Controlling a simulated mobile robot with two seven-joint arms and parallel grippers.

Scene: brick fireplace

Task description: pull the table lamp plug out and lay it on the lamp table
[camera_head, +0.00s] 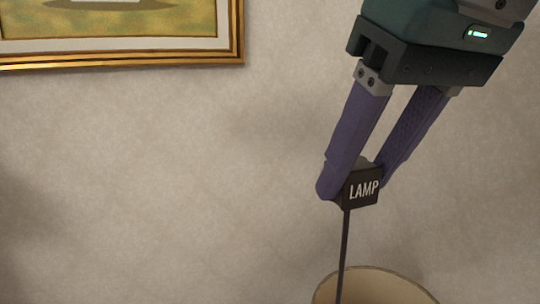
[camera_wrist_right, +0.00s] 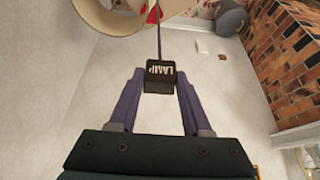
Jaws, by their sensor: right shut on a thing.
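The lamp plug (camera_head: 364,189) is a small black block with "LAMP" in white letters. My right gripper (camera_head: 350,182) is shut on it and holds it in the air in front of the wall. The plug also shows between the fingers of my right gripper (camera_wrist_right: 160,84) in the right wrist view (camera_wrist_right: 160,76). A thin dark cord (camera_head: 345,245) hangs straight down from the plug, passing in front of a beige lampshade (camera_head: 385,285) at the bottom of the head view. The lamp table cannot be made out in either view. My left gripper is not in view.
A gold-framed picture (camera_head: 238,35) hangs on the wall at upper left. In the right wrist view, a brick surface (camera_wrist_right: 285,60) runs along the right side, and a grey rounded object (camera_wrist_right: 231,20) lies near the top. The wall around the plug is clear.

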